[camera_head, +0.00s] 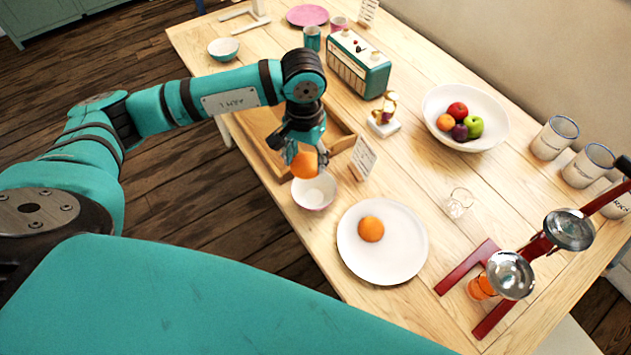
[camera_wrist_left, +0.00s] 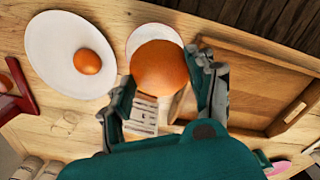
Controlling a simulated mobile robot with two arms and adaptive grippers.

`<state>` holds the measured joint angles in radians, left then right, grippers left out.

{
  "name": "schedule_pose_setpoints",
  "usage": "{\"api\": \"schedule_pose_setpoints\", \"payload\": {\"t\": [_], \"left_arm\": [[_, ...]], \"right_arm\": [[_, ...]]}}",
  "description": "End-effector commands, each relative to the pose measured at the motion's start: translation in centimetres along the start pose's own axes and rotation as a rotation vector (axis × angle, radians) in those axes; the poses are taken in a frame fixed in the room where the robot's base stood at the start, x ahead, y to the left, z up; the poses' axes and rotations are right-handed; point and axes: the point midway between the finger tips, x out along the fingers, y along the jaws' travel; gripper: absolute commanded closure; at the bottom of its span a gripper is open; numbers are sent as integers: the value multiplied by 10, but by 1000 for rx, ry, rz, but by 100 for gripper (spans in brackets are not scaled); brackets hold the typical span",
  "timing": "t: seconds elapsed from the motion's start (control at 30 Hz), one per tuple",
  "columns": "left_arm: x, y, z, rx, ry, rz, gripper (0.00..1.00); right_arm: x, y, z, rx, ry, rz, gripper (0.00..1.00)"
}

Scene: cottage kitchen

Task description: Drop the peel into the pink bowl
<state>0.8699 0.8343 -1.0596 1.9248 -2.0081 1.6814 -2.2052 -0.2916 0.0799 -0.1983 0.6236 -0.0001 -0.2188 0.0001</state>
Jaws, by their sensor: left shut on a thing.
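My left gripper (camera_head: 304,152) is shut on a rounded orange piece, the peel (camera_head: 303,165). In the left wrist view the peel (camera_wrist_left: 160,68) shows as a dome between the fingers of the left gripper (camera_wrist_left: 168,84). The pink bowl (camera_head: 316,192), white inside with a pinkish outer side, stands near the table's front edge. The peel is above its far rim in the head view. In the wrist view the bowl (camera_wrist_left: 151,32) is partly hidden behind the peel. No contents show in the bowl. My right gripper is not in view.
A white plate (camera_head: 405,250) with an orange (camera_head: 371,229) lies right of the bowl. A wooden tray (camera_head: 262,150) and a small sign (camera_head: 362,160) stand close behind. A red juicer (camera_head: 468,265), fruit bowl (camera_head: 495,110) and radio (camera_head: 358,65) are farther off.

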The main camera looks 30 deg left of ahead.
Motion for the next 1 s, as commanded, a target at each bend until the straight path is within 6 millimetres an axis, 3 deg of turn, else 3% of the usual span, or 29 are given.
{"api": "schedule_pose_setpoints", "payload": {"t": [0.4, 0.77, 0.8, 1.0], "left_arm": [[48, 0, 1, -2, -1, 0, 56], [54, 0, 0, -1, 1, 1, 56], [54, 0, 0, -1, 1, 1, 40], [54, 0, 0, -1, 1, 1, 16]], "right_arm": [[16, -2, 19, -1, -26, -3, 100], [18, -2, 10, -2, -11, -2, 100], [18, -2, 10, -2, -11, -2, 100], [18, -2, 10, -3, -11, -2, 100]]}}
